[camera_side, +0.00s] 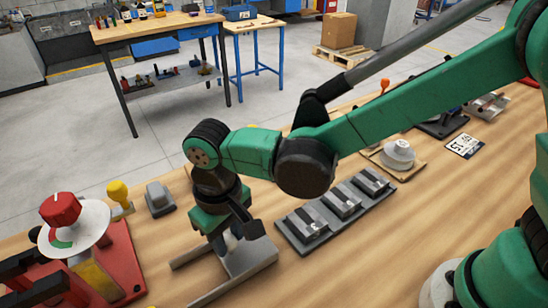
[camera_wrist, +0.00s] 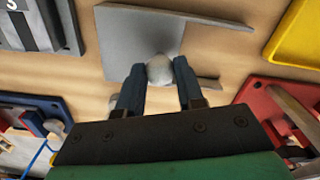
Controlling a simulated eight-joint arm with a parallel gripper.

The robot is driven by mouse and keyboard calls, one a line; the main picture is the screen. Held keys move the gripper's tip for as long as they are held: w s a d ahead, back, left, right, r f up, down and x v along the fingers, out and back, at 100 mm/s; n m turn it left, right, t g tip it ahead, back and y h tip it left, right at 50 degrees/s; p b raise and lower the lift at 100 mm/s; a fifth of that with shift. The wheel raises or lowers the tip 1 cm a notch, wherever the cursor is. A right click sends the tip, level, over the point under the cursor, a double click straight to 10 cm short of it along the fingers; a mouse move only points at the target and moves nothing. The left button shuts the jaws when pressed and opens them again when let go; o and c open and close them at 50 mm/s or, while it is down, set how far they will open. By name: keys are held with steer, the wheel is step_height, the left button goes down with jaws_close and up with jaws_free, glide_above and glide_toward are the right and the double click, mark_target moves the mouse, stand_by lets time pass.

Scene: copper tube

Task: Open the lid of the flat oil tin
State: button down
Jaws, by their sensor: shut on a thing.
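My gripper (camera_side: 232,245) points down over a flat grey plate (camera_side: 256,259) on the wooden bench. In the wrist view my gripper (camera_wrist: 159,68) has its two dark fingers on either side of a pale rounded knob (camera_wrist: 160,72), shut on it. The knob sits at the near edge of the grey plate (camera_wrist: 135,32). I cannot tell for sure that this plate is the lid of the flat oil tin. The gripper hides part of the knob in the side view.
A red device with a red dial knob (camera_side: 60,209) stands left, by a yellow knob (camera_side: 118,192) and a small grey box (camera_side: 159,198). A grey rack of blocks (camera_side: 338,207) lies right. The wrist view shows a yellow tray (camera_wrist: 300,35) and a red fixture (camera_wrist: 262,100).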

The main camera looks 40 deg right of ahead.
stand_by(0.5)
steer(key=a, duration=0.7)
steer(key=shift+a, duration=0.1)
steer(key=c, duration=0.5)
jaws_free()
steer(key=shift+c, duration=0.2)
step_height(320, 180, up, 6)
steer(key=shift+f, duration=0.2)
